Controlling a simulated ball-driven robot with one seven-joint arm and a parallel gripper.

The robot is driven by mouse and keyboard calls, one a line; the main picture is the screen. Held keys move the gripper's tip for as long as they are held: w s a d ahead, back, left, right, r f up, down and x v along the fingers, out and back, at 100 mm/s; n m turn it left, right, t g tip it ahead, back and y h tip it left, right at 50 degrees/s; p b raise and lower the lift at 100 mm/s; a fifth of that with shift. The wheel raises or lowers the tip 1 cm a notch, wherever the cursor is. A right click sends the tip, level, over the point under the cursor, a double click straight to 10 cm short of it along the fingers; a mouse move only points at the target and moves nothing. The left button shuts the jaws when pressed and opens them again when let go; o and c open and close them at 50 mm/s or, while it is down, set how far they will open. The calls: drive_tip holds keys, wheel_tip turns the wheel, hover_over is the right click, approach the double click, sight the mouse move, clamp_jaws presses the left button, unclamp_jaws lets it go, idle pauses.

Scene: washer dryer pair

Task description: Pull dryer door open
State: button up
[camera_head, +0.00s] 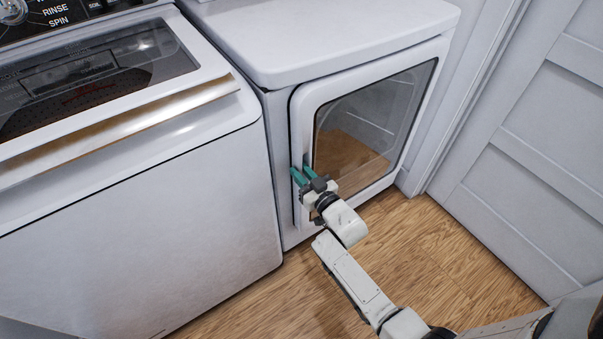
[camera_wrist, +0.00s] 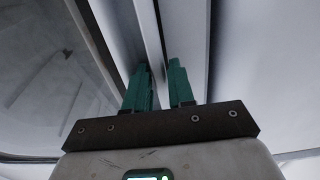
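The dryer (camera_head: 330,40) is white, and its front door (camera_head: 303,125) has a white frame around a dark glass window (camera_head: 365,125). The door looks closed, with a dark seam along its left edge. My gripper (camera_head: 303,171) is at the lower left part of the door, with two teal fingers pointing at the frame near that edge. In the wrist view my gripper (camera_wrist: 160,72) has its fingers apart, with a pale strip of the door's edge (camera_wrist: 152,40) running between and beyond them. I cannot tell whether either finger touches the door.
A white top-loading washer (camera_head: 140,220) stands close on the left, with a metallic strip along its front top edge. A white panelled door (camera_head: 530,140) is on the right. Wooden floor (camera_head: 430,240) lies open in front of the dryer.

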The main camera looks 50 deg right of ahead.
drive_tip(key=shift+c, duration=0.2)
clamp_jaws()
idle(0.4)
